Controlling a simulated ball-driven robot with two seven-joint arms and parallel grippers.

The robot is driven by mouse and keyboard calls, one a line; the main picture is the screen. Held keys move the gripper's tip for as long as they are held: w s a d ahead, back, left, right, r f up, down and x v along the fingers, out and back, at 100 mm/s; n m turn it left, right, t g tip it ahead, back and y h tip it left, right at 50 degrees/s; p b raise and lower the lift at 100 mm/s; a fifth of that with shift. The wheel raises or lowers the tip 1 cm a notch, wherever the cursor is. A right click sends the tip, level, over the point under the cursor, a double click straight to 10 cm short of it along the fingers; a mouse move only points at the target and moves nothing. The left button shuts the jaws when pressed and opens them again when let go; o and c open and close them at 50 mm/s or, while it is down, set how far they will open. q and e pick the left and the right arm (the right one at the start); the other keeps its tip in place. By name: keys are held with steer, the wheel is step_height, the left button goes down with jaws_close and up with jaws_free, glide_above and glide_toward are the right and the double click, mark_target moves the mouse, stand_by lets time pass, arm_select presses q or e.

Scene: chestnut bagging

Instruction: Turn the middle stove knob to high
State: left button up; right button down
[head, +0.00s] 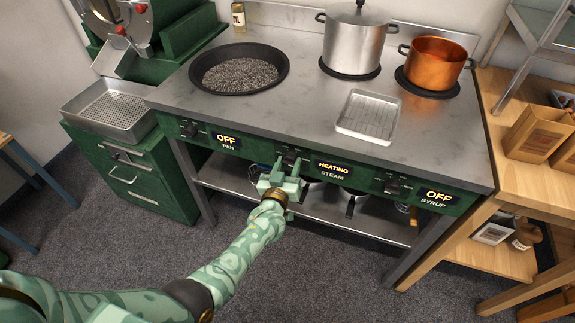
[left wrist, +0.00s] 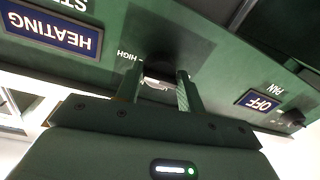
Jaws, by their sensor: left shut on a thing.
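The middle stove knob (head: 291,155) is on the green front panel, left of the display (head: 333,168) that reads HEATING above the word STEAM. My left gripper (head: 287,169) reaches up to it from the front and is shut on it. In the left wrist view my two fingers (left wrist: 158,90) stand on either side of the knob, which is dark and partly hidden there. The word HIGH shows on the panel beside one finger, and the HEATING display (left wrist: 55,30) appears upside down. The knob's exact pointer angle cannot be made out. My right gripper is not in view.
The pan knob (head: 189,131) and syrup knob (head: 393,187) sit on either side; both displays read OFF. On the stove are a dark pan (head: 222,76), a steel pot (head: 352,45), a copper pot (head: 435,66) and a tray (head: 344,126). Pans lie on the lower shelf.

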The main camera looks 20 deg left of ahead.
arm_select(q)
steer(key=shift+d, duration=0.1)
steer(key=o, duration=0.9)
steer(key=shift+s, duration=0.25)
steer(key=s+p, duration=0.2)
steer(key=s, duration=0.3)
steer(key=s+p, duration=0.3)
steer(key=s, duration=0.2)
steer(key=s+p, duration=0.2)
steer(key=s, duration=0.3)
steer(key=shift+s+d, duration=0.3)
steer(key=shift+s, duration=0.05)
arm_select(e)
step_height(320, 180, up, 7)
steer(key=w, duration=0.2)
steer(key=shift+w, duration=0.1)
